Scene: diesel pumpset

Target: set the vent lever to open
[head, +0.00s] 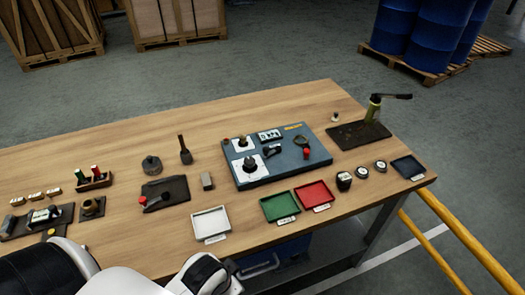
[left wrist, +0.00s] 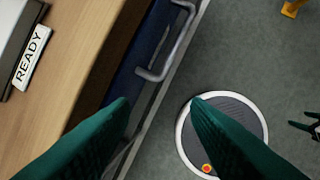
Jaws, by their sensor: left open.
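A blue-grey control panel (head: 290,165) lies on the wooden bench. It carries a small dial on an upper white plate (head: 241,143), a larger dark knob on a lower white plate (head: 249,165), a dark handle (head: 272,150) and a red knob (head: 306,153). Left of the panel, a dark plate (head: 165,193) bears a small red-knobbed lever (head: 144,200). The lettering is too small to tell which is the vent lever, or its setting. My left gripper (left wrist: 160,103) is open and empty, by the bench's front edge, apart from these controls. My right gripper is not visible.
A white tray (head: 211,224), green tray (head: 280,206) and red tray (head: 314,196) line the front edge. A hand pump (head: 373,112) stands far right. A metal handle (left wrist: 165,45) on a blue container projects under the bench edge. Bare wood lies behind the panel.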

